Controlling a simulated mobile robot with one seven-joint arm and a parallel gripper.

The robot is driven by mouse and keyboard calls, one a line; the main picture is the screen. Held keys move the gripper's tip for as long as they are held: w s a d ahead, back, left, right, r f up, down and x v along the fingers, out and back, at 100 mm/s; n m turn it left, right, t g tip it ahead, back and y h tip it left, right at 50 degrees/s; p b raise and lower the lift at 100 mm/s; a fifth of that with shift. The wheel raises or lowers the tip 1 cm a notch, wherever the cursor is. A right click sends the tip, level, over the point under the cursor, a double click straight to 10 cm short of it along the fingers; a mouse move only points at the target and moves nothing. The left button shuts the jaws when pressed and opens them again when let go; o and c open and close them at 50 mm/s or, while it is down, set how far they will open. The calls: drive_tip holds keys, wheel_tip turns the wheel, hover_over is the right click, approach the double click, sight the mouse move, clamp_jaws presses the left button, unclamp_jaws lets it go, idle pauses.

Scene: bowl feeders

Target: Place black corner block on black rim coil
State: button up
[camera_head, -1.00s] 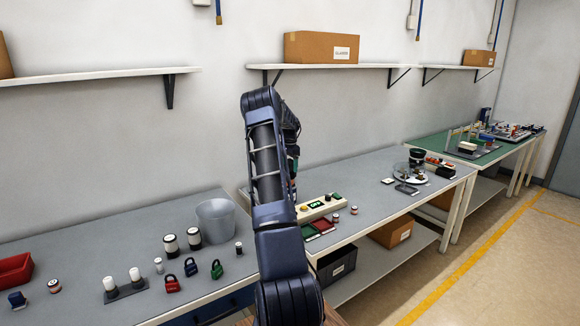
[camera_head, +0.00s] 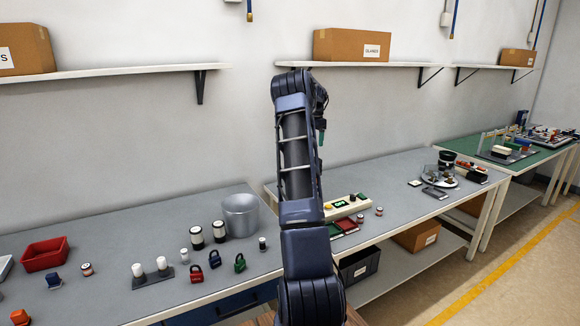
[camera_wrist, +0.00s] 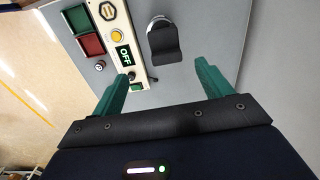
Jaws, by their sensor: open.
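My gripper (camera_wrist: 163,70) is open and empty, its two green fingers spread above the grey table. In the head view one teal finger (camera_head: 322,137) shows at the arm's end, in the air. A black piece with a flat, angular end and a rounded, greyish top (camera_wrist: 164,42) lies on the table in the wrist view, below and beyond the fingers and apart from them. I cannot tell whether it is the black corner block or the black rim coil. My arm likely hides it in the head view. I cannot clearly identify the other one.
A cream control panel (camera_head: 346,207) with an OFF display (camera_wrist: 124,55) stands beside the black piece. Green (camera_wrist: 76,19) and red (camera_wrist: 91,45) trays adjoin it. A clear-walled bowl (camera_head: 440,180) and dark round container (camera_head: 447,158) stand farther right. The grey bin (camera_head: 241,216) stands left.

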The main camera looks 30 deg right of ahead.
drive_tip(key=s+a+r+n+t, duration=0.1)
drive_tip(key=s+a+r+n, duration=0.2)
drive_tip(key=s+a+r, duration=0.5)
drive_tip(key=s+a+r+n+t, duration=0.1)
drive_tip(key=s+a+r+n, duration=0.15)
drive_tip(key=s+a, duration=0.65)
drive_tip(key=s+a+r+n+t, duration=0.1)
drive_tip(key=s+a+r+n, duration=0.25)
drive_tip(key=a, duration=1.05)
drive_tip(key=s+a+f+n, duration=0.2)
drive_tip(key=s+a, duration=0.3)
drive_tip(key=s, duration=0.4)
drive_tip(key=s+a+f+n+t, duration=0.1)
drive_tip(key=s+a+f+n, duration=0.2)
drive_tip(key=s+a, duration=0.3)
drive_tip(key=s+a+f+n, duration=0.3)
drive_tip(key=s+a, duration=0.2)
drive_tip(key=s, duration=0.6)
drive_tip(key=shift+s+a+n, duration=0.2)
drive_tip(key=shift+s+n, duration=0.1)
